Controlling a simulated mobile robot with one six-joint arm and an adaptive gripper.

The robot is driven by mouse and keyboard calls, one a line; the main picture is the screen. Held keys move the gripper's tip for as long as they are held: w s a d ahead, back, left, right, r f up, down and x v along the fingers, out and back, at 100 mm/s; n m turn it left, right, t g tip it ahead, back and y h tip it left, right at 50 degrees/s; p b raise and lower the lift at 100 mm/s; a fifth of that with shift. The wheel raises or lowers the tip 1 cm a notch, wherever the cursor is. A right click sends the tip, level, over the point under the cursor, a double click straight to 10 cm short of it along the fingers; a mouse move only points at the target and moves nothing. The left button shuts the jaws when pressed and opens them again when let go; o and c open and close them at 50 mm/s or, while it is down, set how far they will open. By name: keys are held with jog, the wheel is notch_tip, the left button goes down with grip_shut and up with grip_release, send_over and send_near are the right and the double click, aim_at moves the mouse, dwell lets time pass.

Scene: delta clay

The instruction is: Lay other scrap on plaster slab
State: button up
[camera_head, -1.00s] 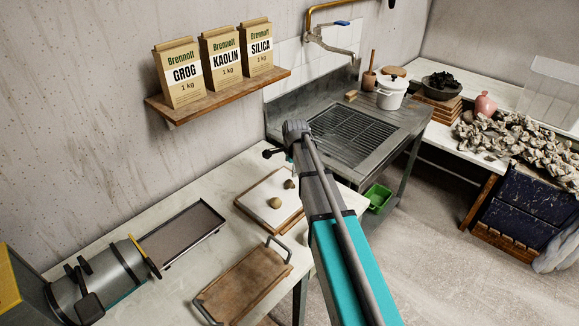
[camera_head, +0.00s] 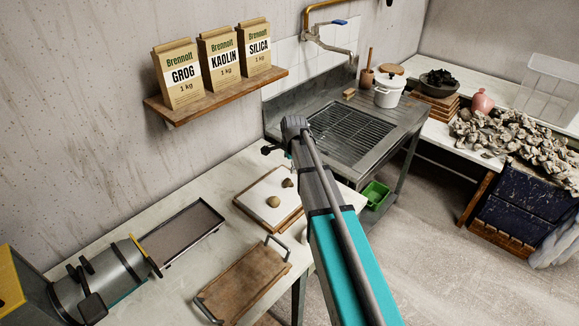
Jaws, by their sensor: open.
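The plaster slab (camera_head: 258,196) is a white square on a wooden board, on the pale worktable in the middle of the picture. A round tan clay scrap (camera_head: 273,202) lies on the slab. A smaller, darker scrap (camera_head: 287,183) shows at the slab's right side, close to my arm, and looks to rest on it. My gripper (camera_head: 270,150) is at the far end of my arm, beyond and above the slab. Only a small dark part shows; the fingers are mostly hidden by my arm. I see nothing held in it.
A wooden tray with metal handles (camera_head: 243,282) lies in front of the slab. A shallow dark-rimmed tray (camera_head: 183,234) and a metal cylinder machine (camera_head: 105,280) stand to the left. A metal sink (camera_head: 350,135) is behind my arm. Pale clay pieces (camera_head: 510,135) are heaped at the right.

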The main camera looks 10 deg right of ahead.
jog(key=shift+s, duration=0.15)
jog(key=s+a+n+g, duration=0.1)
jog(key=s+n+g, duration=0.1)
jog(key=s+n, duration=1.4)
jog(key=s, duration=1)
jog(key=shift+f+n+g, duration=0.25)
jog(key=shift+n+g, duration=0.05)
